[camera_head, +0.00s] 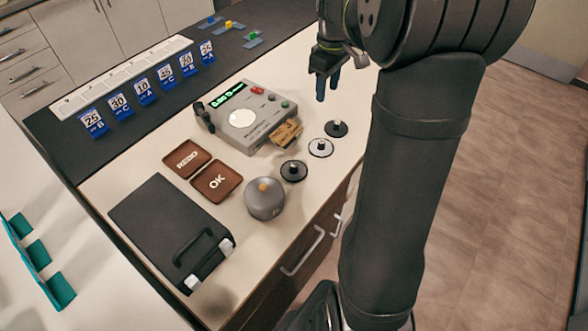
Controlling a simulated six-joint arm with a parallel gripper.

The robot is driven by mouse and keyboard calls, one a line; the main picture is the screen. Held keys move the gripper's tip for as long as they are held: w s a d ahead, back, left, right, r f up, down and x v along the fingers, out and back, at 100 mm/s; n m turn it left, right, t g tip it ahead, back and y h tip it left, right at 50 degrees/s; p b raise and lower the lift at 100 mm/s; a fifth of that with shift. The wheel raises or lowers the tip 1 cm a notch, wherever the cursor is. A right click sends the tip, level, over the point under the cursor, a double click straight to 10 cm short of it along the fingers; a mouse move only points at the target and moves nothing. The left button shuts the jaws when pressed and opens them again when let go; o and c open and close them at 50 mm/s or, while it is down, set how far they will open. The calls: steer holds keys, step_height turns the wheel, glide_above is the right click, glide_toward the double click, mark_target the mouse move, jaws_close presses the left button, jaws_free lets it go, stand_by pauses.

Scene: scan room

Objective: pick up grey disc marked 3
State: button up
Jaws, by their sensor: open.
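Three small discs with upright knobs lie in a slanted row near the counter's right edge: a dark grey disc (341,131), a pale disc (314,152) and a black disc (287,176). Their markings are too small to read, so I cannot tell which is marked 3. My gripper (327,88) is open and empty, with its fingers pointing down. It is above the counter, beyond the dark grey disc in the picture and apart from it. My arm covers the counter's far right part.
A grey device (270,128) with a green display stands left of the discs. A round grey lidded pot (264,205) stands nearer than them. Brown trays (236,178) and a black case (160,225) are farther left. Blue numbered tags (166,78) line the back.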

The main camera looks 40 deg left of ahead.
steer(key=n+t+h, duration=0.1)
steer(key=n+h, duration=0.2)
steer(key=n, duration=0.2)
glide_above(294, 165)
steer(key=a, duration=0.2)
steer(key=f, duration=1.3)
steer(key=shift+s+a+f, duration=0.1)
steer(key=shift+s+f, duration=0.15)
steer(key=shift+f, duration=0.15)
steer(key=shift+x, duration=2.7)
jaws_close()
